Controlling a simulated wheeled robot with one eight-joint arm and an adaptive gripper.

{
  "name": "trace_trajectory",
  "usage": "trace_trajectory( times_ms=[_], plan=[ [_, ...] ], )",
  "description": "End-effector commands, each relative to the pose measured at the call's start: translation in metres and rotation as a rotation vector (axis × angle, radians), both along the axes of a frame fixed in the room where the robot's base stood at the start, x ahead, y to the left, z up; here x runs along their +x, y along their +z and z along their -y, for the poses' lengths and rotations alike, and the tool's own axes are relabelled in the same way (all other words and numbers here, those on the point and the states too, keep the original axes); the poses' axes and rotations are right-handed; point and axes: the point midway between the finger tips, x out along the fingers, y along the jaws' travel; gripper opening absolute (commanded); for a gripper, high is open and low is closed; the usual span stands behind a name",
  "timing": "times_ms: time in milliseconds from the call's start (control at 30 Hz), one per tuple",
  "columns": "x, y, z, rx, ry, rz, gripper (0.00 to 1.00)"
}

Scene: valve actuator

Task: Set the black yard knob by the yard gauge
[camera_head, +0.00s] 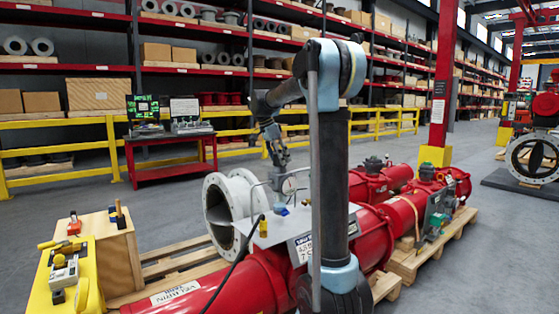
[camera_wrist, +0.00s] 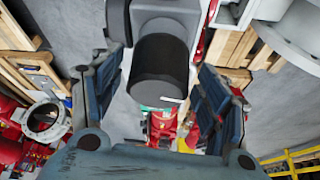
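In the wrist view a black cylindrical knob (camera_wrist: 160,75) on a grey body lies between the two fingers of my gripper (camera_wrist: 160,100). The fingers stand apart, with a gap visible on each side of the knob. The black knob cannot be made out there. The gauge's reading is too small to tell, and I cannot confirm it is the yard gauge.
A white flanged pipe (camera_head: 232,207) stands left of the gauge. Red actuators (camera_head: 402,214) lie on wooden pallets (camera_head: 432,256). A yellow bench (camera_head: 88,275) with a wooden box and small parts is at the lower left. A red cart (camera_head: 171,160) and yellow railing (camera_head: 62,150) are behind.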

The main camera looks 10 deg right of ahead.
Motion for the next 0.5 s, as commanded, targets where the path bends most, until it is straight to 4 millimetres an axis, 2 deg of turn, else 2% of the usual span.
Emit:
trace_trajectory(
  times_ms=[267,367,500],
  plan=[
    [-0.001,0.002,0.0,-0.001,0.0,-0.001,0.69],
    [-0.002,0.01,-0.003,-0.001,0.001,-0.001,0.69],
    [-0.005,0.03,-0.011,-0.002,-0.001,-0.001,0.69]
  ],
)
